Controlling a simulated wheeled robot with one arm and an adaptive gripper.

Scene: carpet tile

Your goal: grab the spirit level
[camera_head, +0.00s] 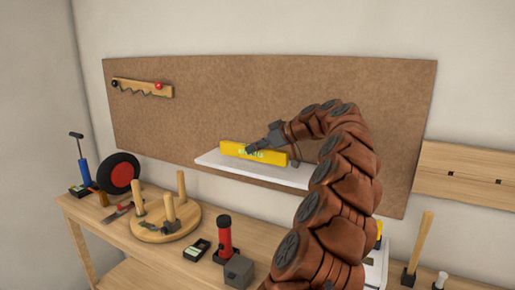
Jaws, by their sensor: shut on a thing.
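The yellow spirit level (236,149) lies lengthwise on a white shelf (215,161) fixed to the brown board. My gripper (264,147) is at the level's upper edge, near its middle, and is shut on it. The fingers are small in the picture and partly cover the level's face. The level looks to be at or just above the shelf surface; I cannot tell if there is a gap. My arm comes in from the lower right and hides the shelf's right end.
Below, a wooden bench (190,262) holds a round wooden stand with pegs (155,232), a red torch-like object (225,238), a grey block (239,271), a black wheel with a red hub (119,173) and a blue pump (85,172).

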